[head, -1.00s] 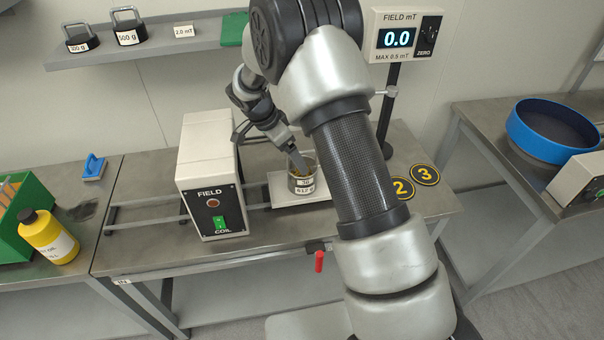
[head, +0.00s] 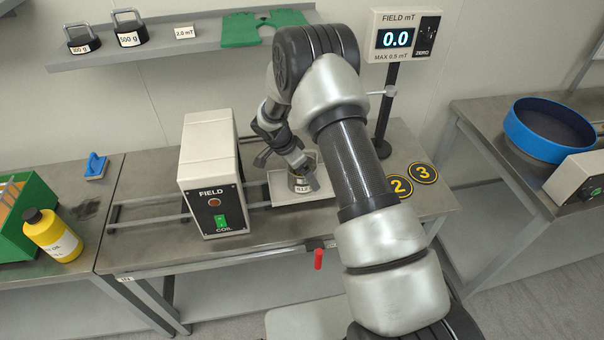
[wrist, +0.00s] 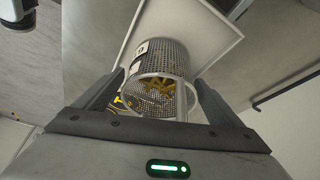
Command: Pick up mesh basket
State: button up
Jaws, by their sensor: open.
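The mesh basket (head: 310,180) is a small perforated metal cylinder with a label, standing on a white tray (head: 285,194) in the head view. In the wrist view the basket (wrist: 158,74) holds yellowish pieces and stands on the tray (wrist: 228,32). My gripper (head: 284,164) is at the basket, and my arm hides part of both. In the wrist view my gripper (wrist: 153,95) is open, with one finger on each side of the basket's near rim. I cannot tell whether the fingers touch it.
The field coil box (head: 208,178) stands left of the tray. A field meter (head: 402,38) on a post stands behind, reading 0.0. Number discs (head: 423,173) lie at the right. A yellow bottle (head: 52,236) and green bin (head: 30,205) are at the far left.

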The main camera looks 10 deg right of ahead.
jog(key=shift+c, duration=0.5)
jog(key=shift+r, duration=0.1)
jog(key=c, duration=1.7)
